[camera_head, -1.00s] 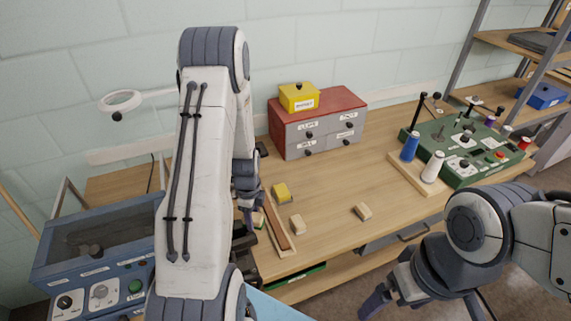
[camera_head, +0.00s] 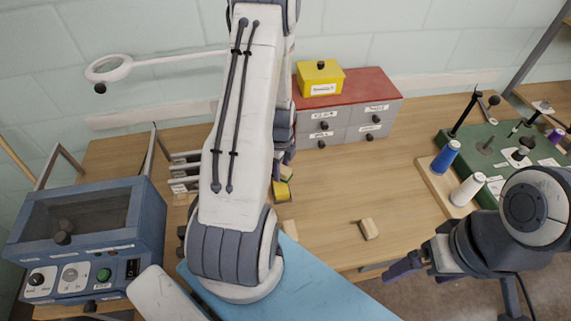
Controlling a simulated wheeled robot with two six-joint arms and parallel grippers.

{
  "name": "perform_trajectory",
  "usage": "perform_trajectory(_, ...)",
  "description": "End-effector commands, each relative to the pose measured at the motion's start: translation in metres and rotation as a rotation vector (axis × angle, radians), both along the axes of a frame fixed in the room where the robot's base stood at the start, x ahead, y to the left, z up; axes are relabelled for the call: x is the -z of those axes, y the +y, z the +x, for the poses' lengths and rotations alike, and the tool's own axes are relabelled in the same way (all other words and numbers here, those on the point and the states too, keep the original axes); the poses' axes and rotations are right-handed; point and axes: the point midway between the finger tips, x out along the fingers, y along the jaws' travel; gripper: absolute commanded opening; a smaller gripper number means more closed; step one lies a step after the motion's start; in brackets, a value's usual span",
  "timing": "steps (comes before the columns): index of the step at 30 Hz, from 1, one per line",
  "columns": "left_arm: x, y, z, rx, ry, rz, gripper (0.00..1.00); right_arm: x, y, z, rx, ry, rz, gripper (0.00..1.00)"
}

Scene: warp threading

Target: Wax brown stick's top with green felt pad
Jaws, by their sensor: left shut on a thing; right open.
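My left gripper (camera_head: 279,170) is largely hidden behind its own arm. It is shut on what looks like the green felt pad (camera_head: 287,173), of which only a small green patch shows. The pad is just above or at the back of a yellow block (camera_head: 282,191) on the table; I cannot tell whether they touch. The brown stick is hidden behind my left arm. My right gripper (camera_head: 392,273) is open and empty, off the table's front edge at the right.
The grey drawer box with red top (camera_head: 362,88) carries a yellow box (camera_head: 320,80). Blue (camera_head: 446,158) and white (camera_head: 468,190) spools stand at right, the blue machine (camera_head: 85,235) at left. The middle right tabletop is clear.

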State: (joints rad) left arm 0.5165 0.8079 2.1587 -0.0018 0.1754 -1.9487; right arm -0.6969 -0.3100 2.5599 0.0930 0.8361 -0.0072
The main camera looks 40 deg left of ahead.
Motion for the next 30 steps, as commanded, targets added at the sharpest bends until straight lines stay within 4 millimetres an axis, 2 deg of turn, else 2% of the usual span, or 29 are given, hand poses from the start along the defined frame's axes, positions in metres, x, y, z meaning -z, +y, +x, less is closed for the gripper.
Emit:
perform_trajectory(15,0.052,0.002,0.0,-0.003,-0.001,0.001,0.05,0.042,0.0,0.0,0.007,0.001,0.0,0.97)
perform_trajectory(30,0.055,0.0,0.0,-0.001,-0.001,0.0,0.05,0.044,0.0,0.0,0.008,0.001,0.0,0.97)
